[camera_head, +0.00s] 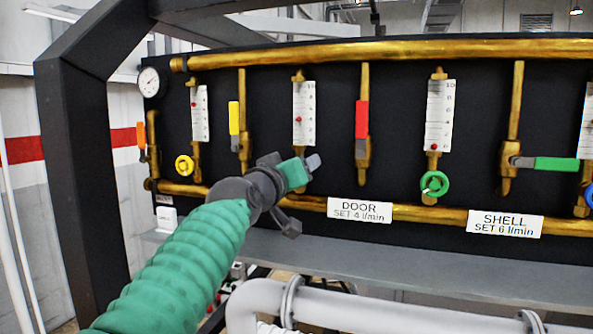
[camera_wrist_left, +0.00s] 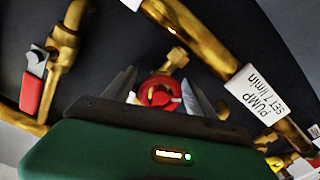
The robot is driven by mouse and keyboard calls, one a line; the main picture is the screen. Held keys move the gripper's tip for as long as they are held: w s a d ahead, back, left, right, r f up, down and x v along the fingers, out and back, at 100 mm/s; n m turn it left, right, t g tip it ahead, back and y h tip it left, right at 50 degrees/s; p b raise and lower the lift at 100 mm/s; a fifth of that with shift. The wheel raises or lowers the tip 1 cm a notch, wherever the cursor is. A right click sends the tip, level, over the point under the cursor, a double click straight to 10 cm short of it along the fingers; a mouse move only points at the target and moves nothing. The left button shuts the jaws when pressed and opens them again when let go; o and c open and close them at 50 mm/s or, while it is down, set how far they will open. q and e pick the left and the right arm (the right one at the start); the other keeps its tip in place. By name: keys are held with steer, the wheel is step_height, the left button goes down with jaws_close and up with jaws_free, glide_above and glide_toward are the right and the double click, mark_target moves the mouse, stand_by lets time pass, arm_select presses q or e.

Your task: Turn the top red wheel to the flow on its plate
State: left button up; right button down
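The red wheel (camera_wrist_left: 160,92) shows in the left wrist view, between the two fingers of my left gripper (camera_wrist_left: 156,90). The fingers stand apart, one on each side of the wheel, with a small gap to the left finger; contact on the right is unclear. In the head view my left gripper (camera_head: 313,162) reaches to the panel below a white flow scale (camera_head: 304,115) with a red float, and hides the red wheel. A plate reading PUMP SET 7 l/min (camera_wrist_left: 263,93) is on a brass pipe in the wrist view. My right gripper is not in view.
A red lever (camera_head: 362,119) hangs right of the scale and a yellow lever (camera_head: 234,118) left of it. A green wheel (camera_head: 434,184) and yellow wheel (camera_head: 184,165) flank the area. The DOOR plate (camera_head: 359,210) and SHELL plate (camera_head: 505,224) sit on the lower pipe.

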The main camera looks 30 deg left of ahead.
arm_select(q)
steer(key=shift+f, duration=0.1)
steer(key=b+v, duration=1.1)
steer(key=v, duration=0.5)
steer(key=shift+s, duration=0.25)
steer(key=shift+s, duration=0.1)
